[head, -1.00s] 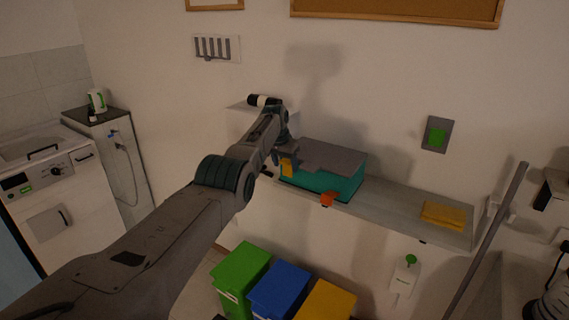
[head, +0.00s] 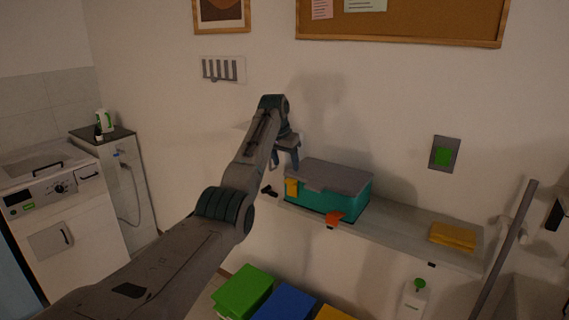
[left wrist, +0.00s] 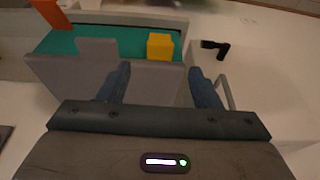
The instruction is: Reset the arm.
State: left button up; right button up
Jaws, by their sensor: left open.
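My left arm reaches in from the left in the head view. Its gripper (head: 285,165) is open and empty, in front of the wall just left of and above a teal box. The teal box (head: 318,198) has a grey lid (head: 333,176), which looks closed, and stands on a wall shelf. A yellow latch (head: 291,187) is on its left and an orange latch (head: 334,217) hangs at its front. In the left wrist view, the open fingers (left wrist: 160,82) show with the grey lid, teal side (left wrist: 115,40) and yellow latch (left wrist: 159,46) beyond them. My right gripper is not seen.
A folded yellow cloth (head: 453,235) lies on the shelf (head: 395,232) to the right. A small black object (head: 269,191) is at the shelf's left end. Green (head: 244,291) and blue (head: 286,303) bins stand below. The wall above the box is clear.

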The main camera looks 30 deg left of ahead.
pick_arm(q)
jog(key=shift+s+r, duration=0.15)
jog(key=shift+r, duration=0.4)
